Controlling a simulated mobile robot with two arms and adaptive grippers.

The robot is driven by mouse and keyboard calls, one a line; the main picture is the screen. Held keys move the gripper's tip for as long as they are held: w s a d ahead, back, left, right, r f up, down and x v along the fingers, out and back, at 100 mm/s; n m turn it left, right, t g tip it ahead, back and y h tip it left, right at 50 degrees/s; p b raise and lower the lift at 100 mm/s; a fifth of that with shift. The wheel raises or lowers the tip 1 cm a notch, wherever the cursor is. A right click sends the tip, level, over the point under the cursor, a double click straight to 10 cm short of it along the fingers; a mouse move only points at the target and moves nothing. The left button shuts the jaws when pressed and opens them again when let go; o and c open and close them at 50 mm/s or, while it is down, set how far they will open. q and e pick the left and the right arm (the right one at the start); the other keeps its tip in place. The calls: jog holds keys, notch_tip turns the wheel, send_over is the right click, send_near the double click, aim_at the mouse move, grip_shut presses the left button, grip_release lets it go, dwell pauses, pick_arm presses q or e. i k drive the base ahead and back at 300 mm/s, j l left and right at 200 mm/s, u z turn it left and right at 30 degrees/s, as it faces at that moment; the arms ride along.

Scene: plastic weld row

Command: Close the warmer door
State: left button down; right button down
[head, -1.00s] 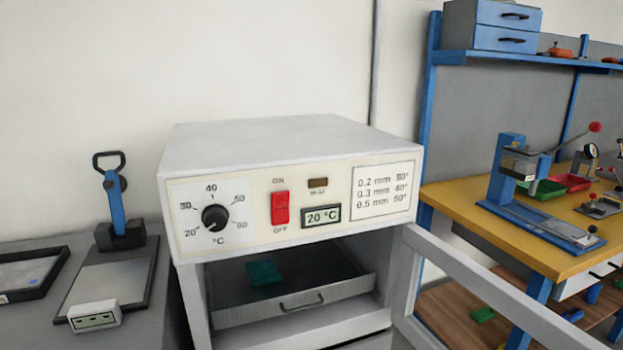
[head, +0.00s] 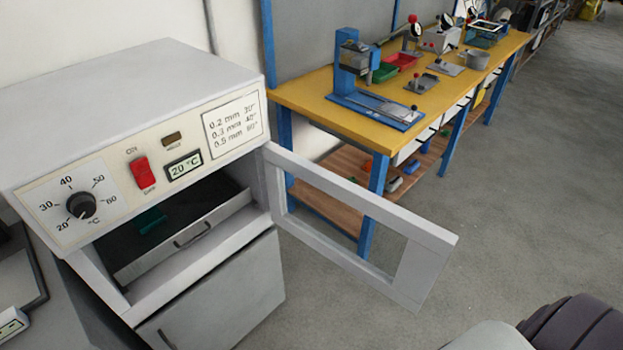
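The warmer (head: 120,105) is a white box on a grey cabinet at the left of the head view. Its door (head: 335,192), a white frame with a window opening, stands wide open, hinged at the right side and swung out toward the right. Inside the warmer is a dark tray (head: 210,212) with a handle and a small green piece (head: 150,220) on it. The panel has a dial, a red switch and a display reading 20 °C. A grey and dark part of my own arm shows at the bottom right. Neither gripper is in view.
A yellow-topped bench (head: 300,92) with blue legs runs behind the door, carrying a blue press (head: 352,75), trays (head: 400,62) and other tools. The grey floor (head: 520,200) right of the door is clear. A cabinet door (head: 215,300) is below the warmer.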

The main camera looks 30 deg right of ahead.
aim_at(427, 249)
jog(key=l+u, duration=0.35)
jog(key=k+l+u, duration=0.1)
jog(key=u, duration=0.3)
jog(key=k+l+u, duration=0.1)
jog(key=l, duration=0.35)
jog(key=k+l, duration=0.3)
jog(key=k+l+u, duration=0.15)
jog(key=l, duration=0.4)
jog(key=k+l+u, duration=0.1)
jog(key=k+l, duration=0.45)
jog(key=l, duration=0.2)
jog(key=k+l+u, duration=0.1)
jog(key=l+u, duration=0.15)
jog(key=l, duration=0.7)
jog(key=i+l+u, duration=0.3)
jog(key=i+l, duration=0.3)
